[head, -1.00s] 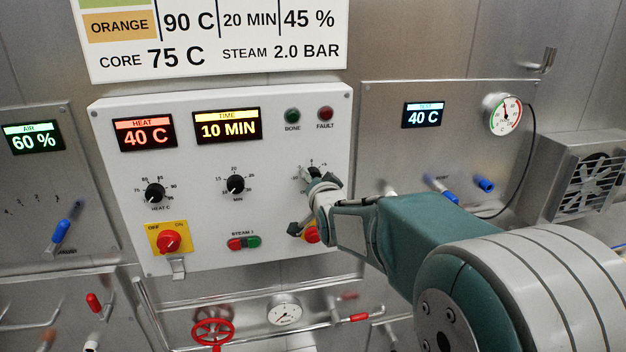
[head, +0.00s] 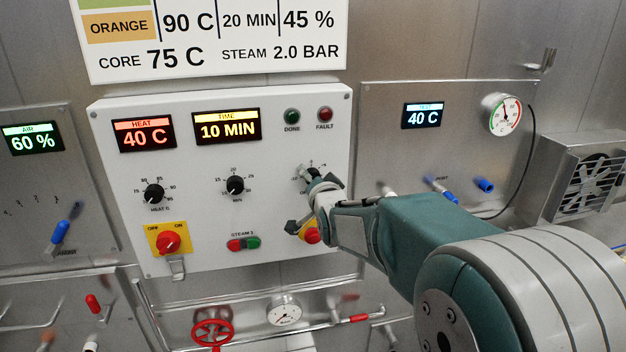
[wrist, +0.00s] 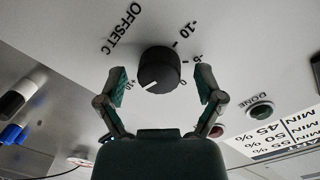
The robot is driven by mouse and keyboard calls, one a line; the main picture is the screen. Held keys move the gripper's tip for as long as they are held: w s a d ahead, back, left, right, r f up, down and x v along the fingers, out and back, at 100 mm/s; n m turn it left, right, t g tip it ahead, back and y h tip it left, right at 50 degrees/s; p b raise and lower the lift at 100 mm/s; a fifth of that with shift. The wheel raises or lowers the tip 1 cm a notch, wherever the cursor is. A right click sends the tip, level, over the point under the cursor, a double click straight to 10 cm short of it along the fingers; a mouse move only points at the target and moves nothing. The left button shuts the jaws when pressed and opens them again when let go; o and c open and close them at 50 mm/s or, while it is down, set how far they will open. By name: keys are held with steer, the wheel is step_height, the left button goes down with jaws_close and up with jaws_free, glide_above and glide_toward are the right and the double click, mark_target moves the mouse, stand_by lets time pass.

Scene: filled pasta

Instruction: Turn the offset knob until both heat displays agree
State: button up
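In the head view my gripper (head: 318,182) partly covers the knob. The heat display (head: 145,135) reads 40 C in orange. The test display (head: 423,115) on the right panel also reads 40 C.
The white panel (head: 120,220) also carries a heat knob (head: 153,194), a time knob (head: 235,185) and a red switch (head: 168,242). Another red switch (head: 312,236) sits just below my gripper. Blue-handled valves (head: 484,185) and a fan box (head: 590,180) are at right.

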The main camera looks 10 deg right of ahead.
steer(key=s, duration=1.2)
steer(key=shift+r, duration=0.4)
steer(key=s+f+n+g, duration=0.4)
steer(key=s+g, duration=0.1)
steer(key=s, duration=0.7)
steer(key=s+f+n+g, duration=0.4)
steer(key=s+g, duration=0.2)
steer(key=s, duration=0.6)
steer(key=shift+s+f+n, duration=0.2)
steer(key=shift+f+n, duration=0.05)
steer(key=shift+n, duration=0.15)
